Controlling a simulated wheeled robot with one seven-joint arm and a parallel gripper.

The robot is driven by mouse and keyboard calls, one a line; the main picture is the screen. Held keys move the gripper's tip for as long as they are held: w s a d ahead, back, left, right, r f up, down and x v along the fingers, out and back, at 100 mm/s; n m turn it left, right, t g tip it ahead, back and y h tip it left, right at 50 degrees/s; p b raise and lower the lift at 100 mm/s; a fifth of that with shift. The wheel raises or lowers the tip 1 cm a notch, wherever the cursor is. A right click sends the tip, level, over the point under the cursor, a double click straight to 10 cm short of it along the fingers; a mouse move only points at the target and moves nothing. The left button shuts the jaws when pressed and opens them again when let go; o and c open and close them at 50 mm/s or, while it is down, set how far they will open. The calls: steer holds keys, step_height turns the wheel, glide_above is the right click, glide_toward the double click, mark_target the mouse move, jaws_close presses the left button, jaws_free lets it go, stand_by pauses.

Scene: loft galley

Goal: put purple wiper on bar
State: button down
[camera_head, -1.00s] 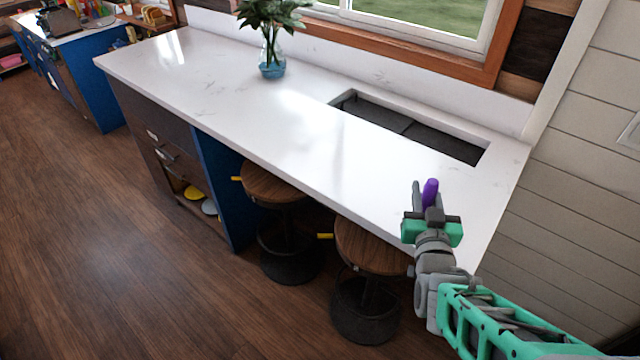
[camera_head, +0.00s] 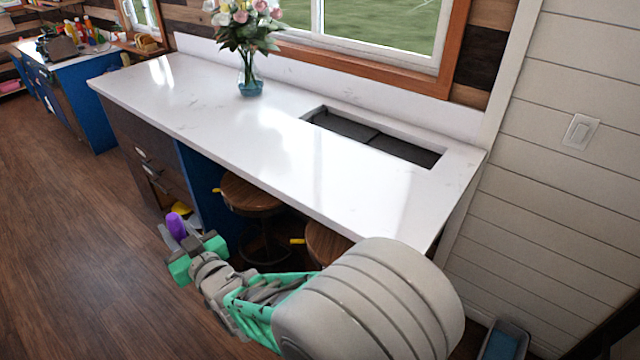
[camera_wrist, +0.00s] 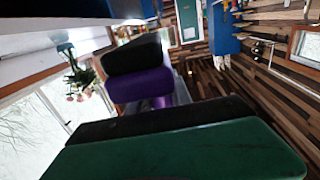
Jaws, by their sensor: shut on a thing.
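The purple wiper (camera_head: 176,226) is in my gripper (camera_head: 182,240), which is shut on it. In the head view it sticks up past the fingers, beside the front of the counter and over the wood floor. The wrist view also shows the purple wiper (camera_wrist: 140,84) between a black fingertip and the green-and-black finger. The bar is the long white-topped counter (camera_head: 180,95); its top is bare near the middle. My gripper is outside its front edge, apart from it in the picture.
A glass vase of flowers (camera_head: 250,80) stands at the back of the counter. A rectangular sunken basin (camera_head: 375,138) is at its right. Two stools, one a round wooden stool (camera_head: 250,195), stand under the front edge. The floor at left is clear.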

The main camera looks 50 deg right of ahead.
steer(key=s+d+m+g+h+b, duration=0.1)
steer(key=s+d+m+h+b, duration=0.3)
steer(key=d, duration=0.7)
steer(key=w+d+h+b, duration=0.15)
steer(key=d+b, duration=0.35)
steer(key=d, duration=0.7)
steer(key=s+d+r+m+g+h+b, duration=0.2)
steer(key=s+d+h+b, duration=0.15)
steer(key=s+d, duration=0.45)
steer(key=s+d+r+m+g+h+b, duration=0.1)
steer(key=s+d+r+h+b, duration=0.15)
steer(key=s+d+b, duration=0.6)
steer(key=shift+m+y, duration=0.25)
steer(key=shift+m, duration=0.05)
steer(key=w+d+f+p, duration=0.2)
steer(key=f, duration=0.2)
steer(key=w+d+f+p, duration=0.2)
steer(key=w+f, duration=0.1)
steer(key=f, duration=0.1)
steer(key=w+d+f+p, duration=0.2)
steer(key=w+f, duration=0.1)
steer(key=f, duration=0.1)
steer(key=shift+w+d+f, duration=0.15)
steer(key=shift+d+f, duration=0.1)
steer(key=shift+d, duration=0.05)
